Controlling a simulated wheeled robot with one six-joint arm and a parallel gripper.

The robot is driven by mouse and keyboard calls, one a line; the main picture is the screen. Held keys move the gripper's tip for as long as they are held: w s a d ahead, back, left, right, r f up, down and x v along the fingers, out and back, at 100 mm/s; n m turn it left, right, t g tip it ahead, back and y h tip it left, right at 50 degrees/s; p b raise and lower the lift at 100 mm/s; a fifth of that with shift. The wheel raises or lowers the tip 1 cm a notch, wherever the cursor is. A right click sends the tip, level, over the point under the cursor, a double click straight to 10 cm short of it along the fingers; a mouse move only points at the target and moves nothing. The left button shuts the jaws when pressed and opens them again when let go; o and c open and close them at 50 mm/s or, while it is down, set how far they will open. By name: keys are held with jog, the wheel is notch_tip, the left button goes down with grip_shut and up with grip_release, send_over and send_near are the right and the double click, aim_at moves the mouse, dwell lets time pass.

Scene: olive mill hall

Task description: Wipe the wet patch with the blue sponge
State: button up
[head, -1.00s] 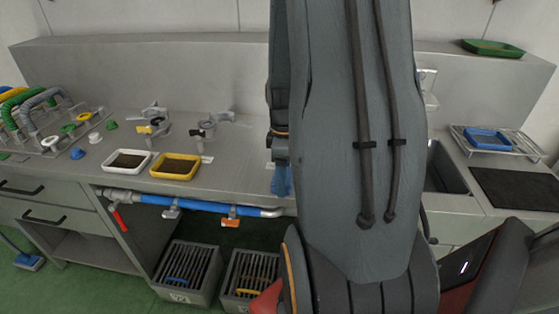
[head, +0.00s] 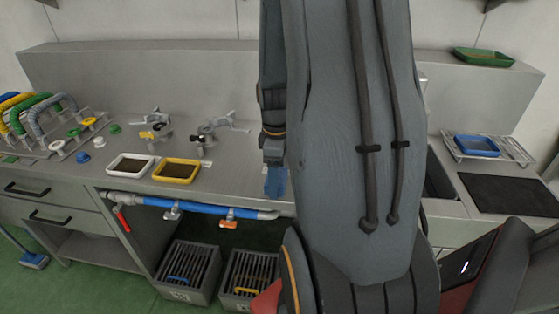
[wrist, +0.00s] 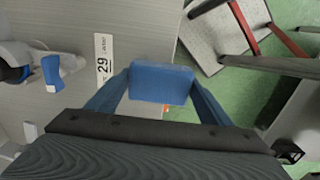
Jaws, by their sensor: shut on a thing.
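My gripper (head: 275,182) hangs over the front part of the grey counter (head: 228,178), left of my arm's big link in the head view. In the wrist view its two blue fingers are shut on the blue sponge (wrist: 162,84), a flat blue block between the tips. The sponge sits near the counter's front edge in that view. I cannot tell whether it touches the counter. I cannot make out the wet patch in either view; my arm hides part of the counter.
A yellow tray (head: 177,181) and a white tray (head: 117,169) with dark contents stand left of my gripper. Valve fittings (head: 208,132) stand behind them. A black mat (head: 510,195) and a blue tray (head: 477,146) on a rack are at right. A blue pipe (head: 195,207) runs below the counter edge.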

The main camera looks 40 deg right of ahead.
jog(key=shift+r+p, duration=1.5)
jog(key=shift+r, duration=0.45)
jog(key=shift+a+f, duration=0.1)
